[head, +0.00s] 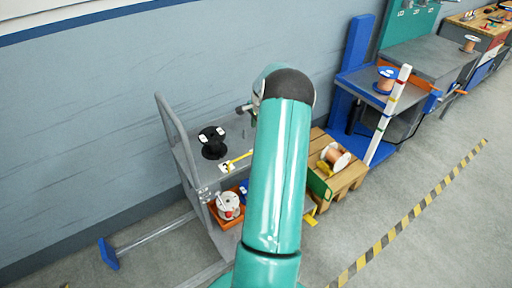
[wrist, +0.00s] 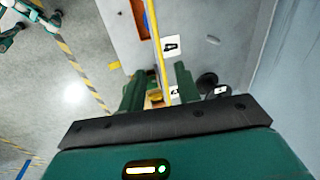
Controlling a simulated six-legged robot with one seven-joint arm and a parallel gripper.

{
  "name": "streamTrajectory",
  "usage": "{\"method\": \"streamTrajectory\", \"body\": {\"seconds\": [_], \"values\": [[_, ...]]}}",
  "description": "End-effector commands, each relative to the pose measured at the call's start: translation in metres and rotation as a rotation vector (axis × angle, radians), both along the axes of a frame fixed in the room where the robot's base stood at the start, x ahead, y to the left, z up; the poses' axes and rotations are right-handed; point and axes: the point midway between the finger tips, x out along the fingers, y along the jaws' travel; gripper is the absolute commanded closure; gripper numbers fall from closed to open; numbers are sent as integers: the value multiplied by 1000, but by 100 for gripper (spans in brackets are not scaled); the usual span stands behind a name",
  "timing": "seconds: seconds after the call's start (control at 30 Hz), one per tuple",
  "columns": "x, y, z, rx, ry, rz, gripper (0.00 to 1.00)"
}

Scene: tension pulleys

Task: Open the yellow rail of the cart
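The cart (head: 183,160) stands against the wall, left of my arm in the head view. Its yellow rail (head: 240,157) shows as a short bar at the cart's top, partly hidden by my arm. In the wrist view the yellow rail (wrist: 154,35) runs down from the top edge toward the space between my fingers. My gripper (wrist: 160,78) is open, with one green finger on each side of the rail's line. I cannot tell whether the rail is between the fingertips or just beyond them. In the head view my arm hides the gripper.
A black spool (head: 213,143) stands on the cart's top, and an orange bin with a white spool (head: 228,204) is lower down. A wooden crate (head: 345,178) and a blue-framed bench (head: 352,75) stand to the right. Open floor lies around the yellow-black tape (head: 412,214).

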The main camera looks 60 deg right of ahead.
Motion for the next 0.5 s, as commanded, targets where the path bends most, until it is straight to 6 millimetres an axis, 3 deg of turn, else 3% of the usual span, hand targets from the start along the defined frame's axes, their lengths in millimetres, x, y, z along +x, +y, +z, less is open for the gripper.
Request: {"method": "streamTrajectory", "body": {"seconds": [0.13,0.27,0.5], "values": [[-9,-12,-15,11,-8,-44,67],[-6,-12,-29,14,-7,-46,67],[3,-15,-73,15,-7,-44,67]]}}
